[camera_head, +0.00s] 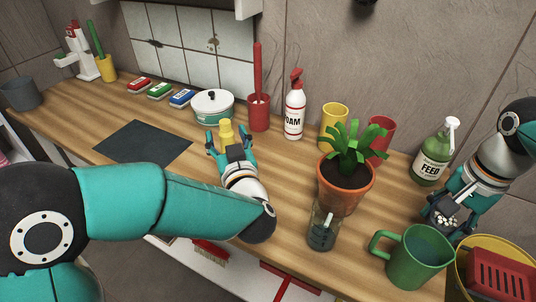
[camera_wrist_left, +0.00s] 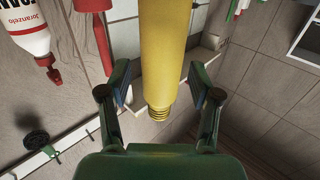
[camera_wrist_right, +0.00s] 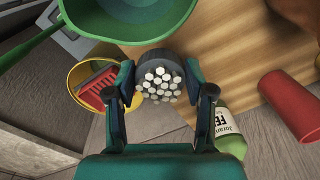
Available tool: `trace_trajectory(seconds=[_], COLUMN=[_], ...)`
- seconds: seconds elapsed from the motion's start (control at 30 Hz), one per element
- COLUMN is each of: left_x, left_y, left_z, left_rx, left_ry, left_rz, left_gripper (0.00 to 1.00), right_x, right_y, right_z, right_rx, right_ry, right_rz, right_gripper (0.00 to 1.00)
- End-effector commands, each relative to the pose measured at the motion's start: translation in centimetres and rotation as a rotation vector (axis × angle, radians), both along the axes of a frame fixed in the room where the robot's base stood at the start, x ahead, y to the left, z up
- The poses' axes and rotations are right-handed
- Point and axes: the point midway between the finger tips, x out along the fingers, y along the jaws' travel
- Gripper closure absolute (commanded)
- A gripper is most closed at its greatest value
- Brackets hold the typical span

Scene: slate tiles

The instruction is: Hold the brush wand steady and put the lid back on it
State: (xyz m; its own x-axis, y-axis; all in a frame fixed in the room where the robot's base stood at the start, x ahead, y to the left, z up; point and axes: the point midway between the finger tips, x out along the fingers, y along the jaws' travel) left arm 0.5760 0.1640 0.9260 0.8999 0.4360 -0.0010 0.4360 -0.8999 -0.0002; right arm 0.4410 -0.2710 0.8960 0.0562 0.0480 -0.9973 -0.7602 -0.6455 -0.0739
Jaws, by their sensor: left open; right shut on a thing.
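The yellow wand (camera_head: 227,130) stands between the open fingers of my left gripper (camera_head: 229,142). In the left wrist view the yellow wand (camera_wrist_left: 161,50) is a smooth cylinder with a threaded, uncapped end between the finger pads. A gap shows on each side of it. My right gripper (camera_head: 446,217) is shut on a dark round piece with white tufts (camera_wrist_right: 158,80), like a brush head, at the counter's right end. It shows side-on in neither view, so I cannot tell its inside. I cannot tell whether it is the lid.
A potted plant (camera_head: 346,186), glass jar (camera_head: 322,232), green mug (camera_head: 415,258) and feed bottle (camera_head: 432,157) stand between or near the grippers. A white pot (camera_head: 213,107), red brush holder (camera_head: 259,114) and foam spray bottle (camera_head: 294,112) stand behind the left gripper. A dark mat (camera_head: 143,143) lies left.

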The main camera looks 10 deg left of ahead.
Motion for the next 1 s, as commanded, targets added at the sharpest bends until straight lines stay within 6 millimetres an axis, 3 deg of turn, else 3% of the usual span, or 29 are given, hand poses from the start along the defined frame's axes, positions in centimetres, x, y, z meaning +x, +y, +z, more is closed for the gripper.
trace_trajectory(seconds=[0.1, 0.47, 1.0], left_x=[-0.03, -0.05, -0.07], left_y=[0.01, 0.04, 0.09], left_z=[0.02, 0.03, 0.74], left_rx=[0.0, 0.0, -0.001], left_ry=[0.0, 0.0, -0.003], left_rz=[0.0, 0.001, 0.003], left_gripper=[0.4, 1.0, 1.0], right_x=[0.02, 0.03, 0.05], right_y=[0.01, 0.04, 0.07], right_z=[0.0, -0.01, 0.18], right_rx=[0.0, 0.0, 0.0], right_ry=[0.0, 0.0, 0.0], right_rz=[0.0, 0.001, 0.002], right_gripper=[0.75, 0.75, 0.75])
